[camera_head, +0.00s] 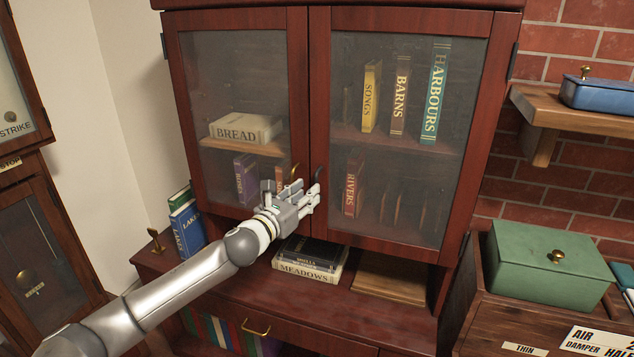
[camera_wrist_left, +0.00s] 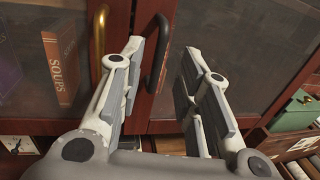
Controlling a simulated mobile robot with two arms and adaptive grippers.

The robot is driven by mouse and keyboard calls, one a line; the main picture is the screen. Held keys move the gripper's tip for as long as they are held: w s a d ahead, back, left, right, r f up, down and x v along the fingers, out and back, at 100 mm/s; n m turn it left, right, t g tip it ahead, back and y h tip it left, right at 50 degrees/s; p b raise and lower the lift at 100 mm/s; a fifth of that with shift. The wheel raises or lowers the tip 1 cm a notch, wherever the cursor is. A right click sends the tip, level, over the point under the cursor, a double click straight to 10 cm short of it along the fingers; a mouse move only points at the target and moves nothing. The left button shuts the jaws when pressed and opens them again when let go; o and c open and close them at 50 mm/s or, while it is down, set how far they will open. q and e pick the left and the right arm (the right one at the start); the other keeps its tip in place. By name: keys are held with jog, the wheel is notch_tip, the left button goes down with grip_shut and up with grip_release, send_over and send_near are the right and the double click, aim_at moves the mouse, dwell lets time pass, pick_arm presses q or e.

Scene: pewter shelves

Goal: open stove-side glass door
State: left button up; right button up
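The cabinet's right glass door (camera_head: 462,95) and left glass door (camera_head: 235,80) both stand shut. The right door has a dark curved handle (camera_head: 318,175) by the middle seam. The left door has a brass handle (camera_head: 294,171) beside it. My left gripper (camera_head: 316,192) is in front of the seam, just below the handles. In the left wrist view the gripper (camera_wrist_left: 163,48) is open, with the dark handle (camera_wrist_left: 156,58) between its fingers, nearer the left finger. I cannot tell whether it touches. The brass handle (camera_wrist_left: 99,38) is outside the left finger. My right gripper is not in view.
Books stand behind the glass, and the MEADOWS book (camera_head: 308,272) lies on the ledge below the doors. A green box (camera_head: 547,265) sits on a wooden cabinet at right, near an AIR DAMPER sign (camera_head: 592,341). A wall shelf (camera_head: 570,117) holds a blue box.

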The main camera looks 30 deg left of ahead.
pick_arm(q)
jog(key=shift+w+a+p, duration=0.1)
jog(key=shift+w+p, duration=0.55)
jog(key=shift+w, duration=2.25)
jog(key=shift+c, duration=0.4)
grip_shut()
